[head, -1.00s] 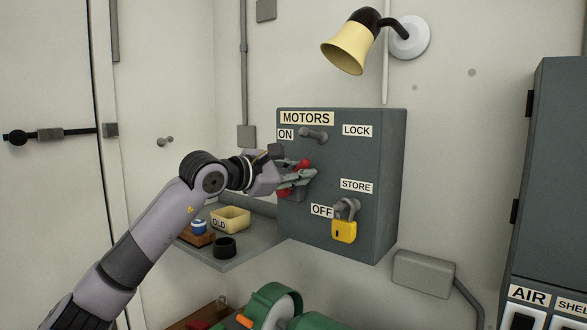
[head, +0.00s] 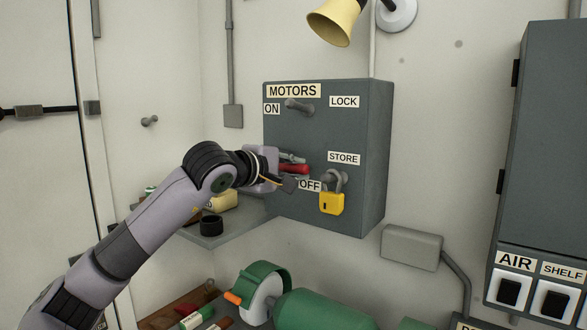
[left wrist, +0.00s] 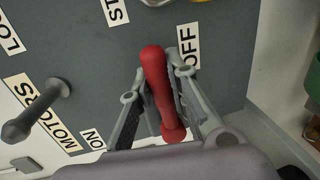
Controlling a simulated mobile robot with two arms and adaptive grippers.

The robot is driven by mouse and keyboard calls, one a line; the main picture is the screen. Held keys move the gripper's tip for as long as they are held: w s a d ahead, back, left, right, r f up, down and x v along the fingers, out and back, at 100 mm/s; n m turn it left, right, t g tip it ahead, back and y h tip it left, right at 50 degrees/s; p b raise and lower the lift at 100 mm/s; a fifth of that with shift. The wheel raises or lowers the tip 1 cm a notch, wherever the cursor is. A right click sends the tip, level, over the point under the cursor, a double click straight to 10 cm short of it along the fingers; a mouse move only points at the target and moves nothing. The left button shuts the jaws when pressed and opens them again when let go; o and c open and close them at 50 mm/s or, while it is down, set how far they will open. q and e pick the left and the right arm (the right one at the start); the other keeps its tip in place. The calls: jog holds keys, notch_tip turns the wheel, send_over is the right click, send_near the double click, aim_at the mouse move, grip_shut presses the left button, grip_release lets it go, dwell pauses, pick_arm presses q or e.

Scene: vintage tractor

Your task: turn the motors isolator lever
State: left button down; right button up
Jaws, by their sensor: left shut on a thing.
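The motors isolator is a dark grey box (head: 325,130) on the wall, labelled MOTORS, ON, OFF, LOCK and STORE. Its red lever (head: 297,169) lies roughly level just above the OFF label (head: 310,186). My left gripper (head: 291,171) is at the box front, shut on the red lever. In the left wrist view the red lever (left wrist: 155,80) runs between the two fingers, with the OFF label (left wrist: 189,45) beside it. The lever's pivot is hard to make out. My right gripper is not in view.
A yellow padlock (head: 331,203) hangs from a peg right of the lever. A grey peg (head: 299,106) sticks out near ON. A shelf (head: 235,232) with small containers is below left. A green machine (head: 320,308) stands below the box.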

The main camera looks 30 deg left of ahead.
pick_arm(q)
jog(key=shift+f+m, duration=0.3)
jog(key=shift+f, duration=0.05)
dwell(0.3)
jog(key=c, duration=1.5)
grip_release()
jog(key=shift+r, duration=0.1)
jog(key=shift+s, duration=0.1)
jog(key=v, duration=1.1)
jog(key=shift+s+d+r, duration=0.1)
jog(key=shift+s, duration=0.3)
